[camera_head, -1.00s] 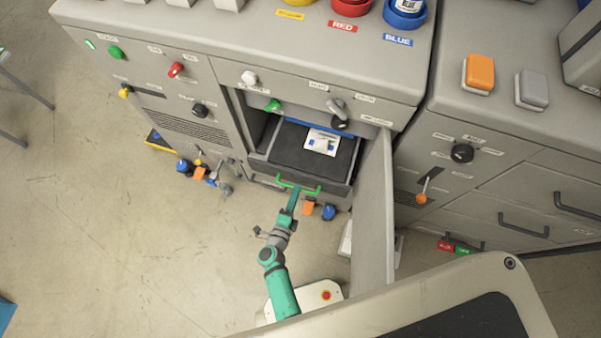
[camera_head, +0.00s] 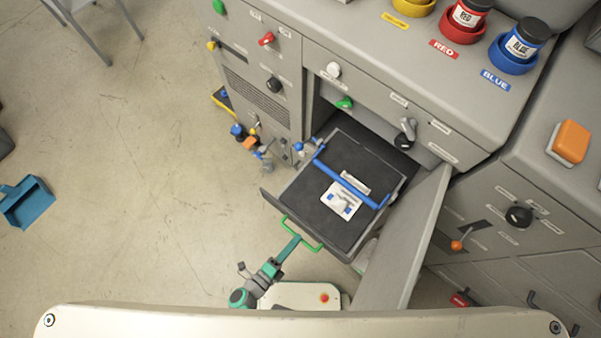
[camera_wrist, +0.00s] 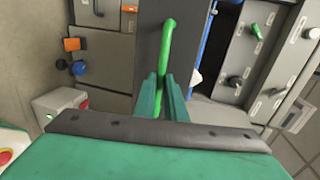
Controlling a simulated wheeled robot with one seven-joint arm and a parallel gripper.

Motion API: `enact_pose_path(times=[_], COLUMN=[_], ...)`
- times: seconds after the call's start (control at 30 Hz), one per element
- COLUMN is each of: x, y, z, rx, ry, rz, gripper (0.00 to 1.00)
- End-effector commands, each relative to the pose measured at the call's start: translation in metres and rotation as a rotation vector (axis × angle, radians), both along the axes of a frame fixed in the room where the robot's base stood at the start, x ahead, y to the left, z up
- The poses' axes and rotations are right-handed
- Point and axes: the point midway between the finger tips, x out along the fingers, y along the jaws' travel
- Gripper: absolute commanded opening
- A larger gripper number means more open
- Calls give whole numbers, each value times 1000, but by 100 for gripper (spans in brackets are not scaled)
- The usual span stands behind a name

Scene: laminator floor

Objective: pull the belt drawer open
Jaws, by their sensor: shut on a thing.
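The belt drawer (camera_head: 318,213) stands well out of the grey machine in the head view. Its dark belt bed carries a blue bar (camera_head: 345,178) across it and a white card with blue marks (camera_head: 342,200). The drawer's green handle (camera_head: 301,236) is on its front edge. My gripper (camera_head: 292,243) is shut on this handle from the front.
A grey door (camera_head: 405,245) hangs open close to the right of the drawer. Red (camera_head: 467,18) and blue (camera_head: 513,50) pots stand on the machine top. Knobs and levers line the front.

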Motion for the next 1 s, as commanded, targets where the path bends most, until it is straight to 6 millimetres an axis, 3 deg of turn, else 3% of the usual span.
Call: enact_pose_path(times=[0.53,0.57,0.63,1.0], x=[-9,-9,-9,-11], y=[6,6,6,9], z=[0,0,0,0], rx=[-1,-1,0,0], ry=[-1,-1,0,1], rz=[-2,-2,-2,0], gripper=[0,13,29,29])
